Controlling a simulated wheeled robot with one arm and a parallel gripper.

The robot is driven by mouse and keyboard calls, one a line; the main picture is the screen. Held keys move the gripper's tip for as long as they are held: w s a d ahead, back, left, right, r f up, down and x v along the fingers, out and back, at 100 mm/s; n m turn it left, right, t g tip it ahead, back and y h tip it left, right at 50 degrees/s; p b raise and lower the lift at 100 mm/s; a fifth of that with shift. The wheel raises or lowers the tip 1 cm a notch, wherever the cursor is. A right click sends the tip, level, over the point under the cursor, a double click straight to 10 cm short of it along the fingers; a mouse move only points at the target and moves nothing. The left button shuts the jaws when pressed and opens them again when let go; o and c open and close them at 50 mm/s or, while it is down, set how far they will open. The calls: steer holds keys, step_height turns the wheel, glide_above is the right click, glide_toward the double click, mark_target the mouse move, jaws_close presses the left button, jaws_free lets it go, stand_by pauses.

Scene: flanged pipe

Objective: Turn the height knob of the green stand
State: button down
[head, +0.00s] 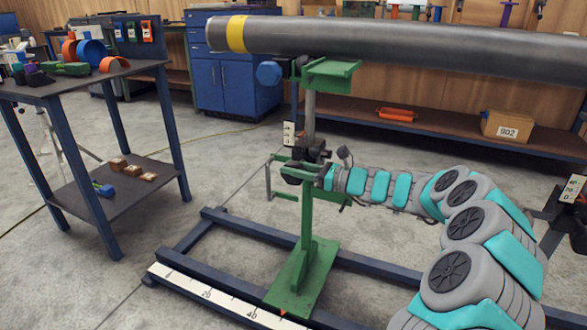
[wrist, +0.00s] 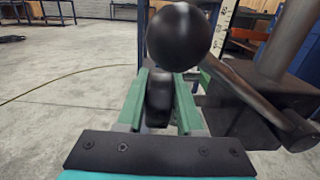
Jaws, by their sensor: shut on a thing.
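The green stand (head: 306,215) has an upright post, a flat base plate and a green cradle (head: 328,75) under a grey pipe. My gripper (head: 297,171) is at the black clamp parts (head: 313,150) halfway up the post. In the wrist view the two green fingers of my gripper (wrist: 160,88) are shut on a black piece, the height knob (wrist: 158,96). A black ball (wrist: 185,37) stands just beyond and above the fingertips. A black arm and block fill the right side there. In the head view the knob is hidden among the fingers and clamp.
The long grey pipe (head: 400,45) with a yellow band lies across the top. A blue floor frame with a white scale (head: 215,297) surrounds the stand's base. A dark table (head: 85,85) with parts stands at left. Bare floor lies between table and stand.

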steer(key=shift+r, duration=0.1)
steer(key=shift+r+h+p, duration=0.25)
steer(key=shift+h+p, duration=0.15)
steer(key=shift+p, duration=0.75)
steer(key=h+p, duration=0.1)
steer(key=p, duration=0.1)
steer(key=shift+a+r+g+p, duration=0.1)
steer(key=shift+g+p, duration=0.2)
steer(key=shift+p, duration=0.7)
steer(key=shift+a+f+h+p, duration=0.1)
steer(key=shift+f+h+p, duration=0.25)
steer(key=shift+h+p, duration=0.15)
steer(key=shift+f, duration=0.15)
steer(key=c, duration=0.6)
jaws_free()
steer(key=shift+o, duration=0.2)
